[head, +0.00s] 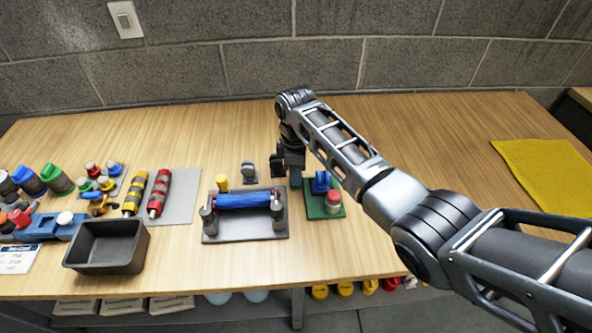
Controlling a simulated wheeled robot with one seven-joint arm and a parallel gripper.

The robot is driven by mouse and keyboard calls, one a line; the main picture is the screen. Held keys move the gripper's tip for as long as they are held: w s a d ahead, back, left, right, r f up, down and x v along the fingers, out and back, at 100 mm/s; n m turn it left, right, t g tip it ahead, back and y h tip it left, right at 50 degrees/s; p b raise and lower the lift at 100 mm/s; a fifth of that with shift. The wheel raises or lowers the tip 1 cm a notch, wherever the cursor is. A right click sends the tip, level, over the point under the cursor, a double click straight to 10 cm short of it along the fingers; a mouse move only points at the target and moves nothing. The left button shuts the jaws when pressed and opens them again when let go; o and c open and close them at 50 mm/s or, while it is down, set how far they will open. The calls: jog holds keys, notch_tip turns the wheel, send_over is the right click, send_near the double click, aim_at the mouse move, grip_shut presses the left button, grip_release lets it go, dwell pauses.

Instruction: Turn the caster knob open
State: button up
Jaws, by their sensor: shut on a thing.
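My gripper (287,172) points down at the back of the fixtures in the head view, near the middle of the table. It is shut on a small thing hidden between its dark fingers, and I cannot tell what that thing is. A green base (317,211) with a blue part (321,182) and a red-and-white knob (333,201) stands just to the right and in front of the gripper. Which part is the caster knob I cannot make out for sure. A small grey fitting (249,172) stands apart to the gripper's left.
A dark tray (262,236) holds a blue roller (243,201) in front of my gripper. A black bin (106,246), striped and red cylinders and several coloured knobs crowd the left. A yellow cloth (548,176) lies at right. The table between my arm and the cloth is clear.

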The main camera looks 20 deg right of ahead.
jog(key=shift+r, duration=0.1)
jog(key=o, duration=1.1)
jog(key=shift+c, duration=0.2)
jog(key=shift+r+b, duration=0.35)
jog(key=shift+r, duration=3.5)
jog(key=shift+a, duration=0.1)
